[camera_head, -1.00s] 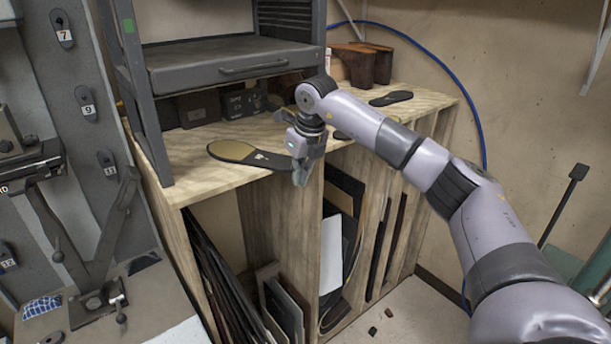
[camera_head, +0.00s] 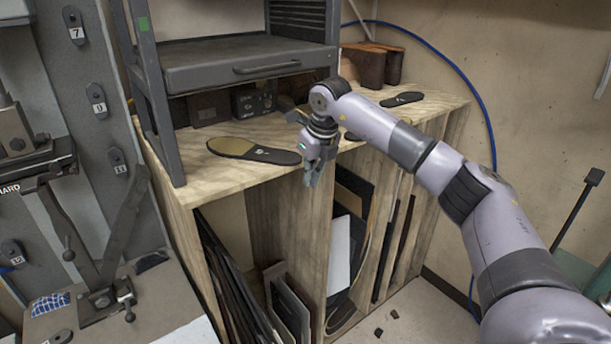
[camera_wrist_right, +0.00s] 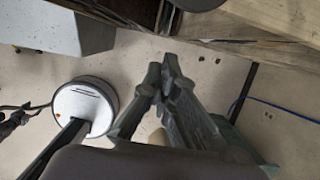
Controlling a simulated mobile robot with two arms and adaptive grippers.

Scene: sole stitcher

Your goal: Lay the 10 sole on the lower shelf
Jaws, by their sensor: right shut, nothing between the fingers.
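A dark sole with a tan toe part (camera_head: 253,150) lies flat on the wooden shelf top, below and in front of the grey drawer. A small white mark shows on its dark part, too small to read. My right gripper (camera_head: 311,178) is shut and empty, just right of the sole's dark end and in front of the shelf edge, apart from the sole. Its shut fingers also show in the right wrist view (camera_wrist_right: 162,78), with floor beyond them. A dark sole (camera_head: 402,99) lies farther right on the shelf; another is partly hidden behind my right arm. My left gripper is out of view.
The wooden shelf unit (camera_head: 222,184) has upright slots holding boards and sheets (camera_head: 290,310). A grey metal rack with a drawer (camera_head: 245,66) stands on it. Numbered soles hang on the grey panel (camera_head: 60,110) at left. Brown blocks (camera_head: 372,66) stand at the back.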

